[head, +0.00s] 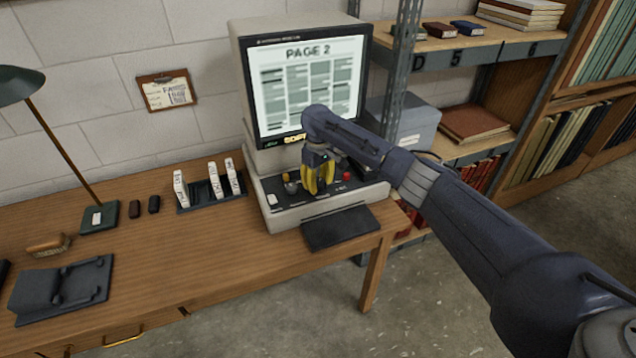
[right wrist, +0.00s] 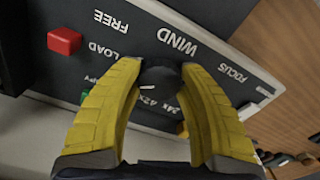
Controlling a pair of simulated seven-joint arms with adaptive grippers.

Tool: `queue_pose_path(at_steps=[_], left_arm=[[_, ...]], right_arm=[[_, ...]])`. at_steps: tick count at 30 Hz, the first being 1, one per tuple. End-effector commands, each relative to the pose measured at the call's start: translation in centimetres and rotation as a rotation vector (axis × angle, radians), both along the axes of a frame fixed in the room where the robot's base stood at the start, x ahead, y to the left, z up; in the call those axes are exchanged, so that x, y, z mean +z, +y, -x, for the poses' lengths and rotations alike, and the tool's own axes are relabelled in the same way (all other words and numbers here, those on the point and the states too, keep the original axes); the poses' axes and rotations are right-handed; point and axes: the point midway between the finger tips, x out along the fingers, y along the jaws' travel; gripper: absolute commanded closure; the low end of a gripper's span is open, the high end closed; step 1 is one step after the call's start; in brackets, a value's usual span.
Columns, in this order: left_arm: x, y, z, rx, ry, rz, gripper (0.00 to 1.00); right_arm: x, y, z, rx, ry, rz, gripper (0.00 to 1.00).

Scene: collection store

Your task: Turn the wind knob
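The microfilm reader has a large screen (head: 309,85) that reads "PAGE 2" and a dark control panel (head: 275,200) at its base. In the right wrist view the wind knob (right wrist: 161,75) is a dark round knob beside the printed word WIND. My right gripper (right wrist: 162,66) has yellow fingers, one on each side of the knob, with the tips close against it. They appear closed on it. In the head view the right gripper (head: 319,180) points down at the panel, and its fingers and arm hide the knob. My left gripper is not in view.
A red button (right wrist: 64,40) sits near the LOAD label. A rack (head: 212,198) with several white boxes stands left of the reader. A lamp (head: 45,140) is at the far left. A metal shelf post (head: 400,70) rises close to the right arm. The front table middle is clear.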

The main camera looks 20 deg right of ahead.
Motion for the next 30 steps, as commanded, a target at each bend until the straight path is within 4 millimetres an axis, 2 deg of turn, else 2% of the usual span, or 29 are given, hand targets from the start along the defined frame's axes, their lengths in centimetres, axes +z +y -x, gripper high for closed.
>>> queue_pose_path(at_steps=[1, 6, 8, 20, 30], left_arm=[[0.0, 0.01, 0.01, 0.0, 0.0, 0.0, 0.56], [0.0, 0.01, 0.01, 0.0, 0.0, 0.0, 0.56], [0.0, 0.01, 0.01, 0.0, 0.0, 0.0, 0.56], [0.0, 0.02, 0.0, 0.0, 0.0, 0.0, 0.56], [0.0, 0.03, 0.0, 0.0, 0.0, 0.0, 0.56]], right_arm=[[0.01, -0.01, 0.0, 0.0, 0.0, 0.0, 0.7], [0.01, -0.01, 0.0, 0.0, 0.0, 0.0, 0.89], [0.01, -0.01, 0.0, 0.0, 0.0, 0.0, 0.94], [-0.02, -0.01, 0.03, 0.045, 0.001, 0.0, 0.95], [-0.03, 0.01, 0.0, 0.295, 0.001, -0.001, 0.95]])
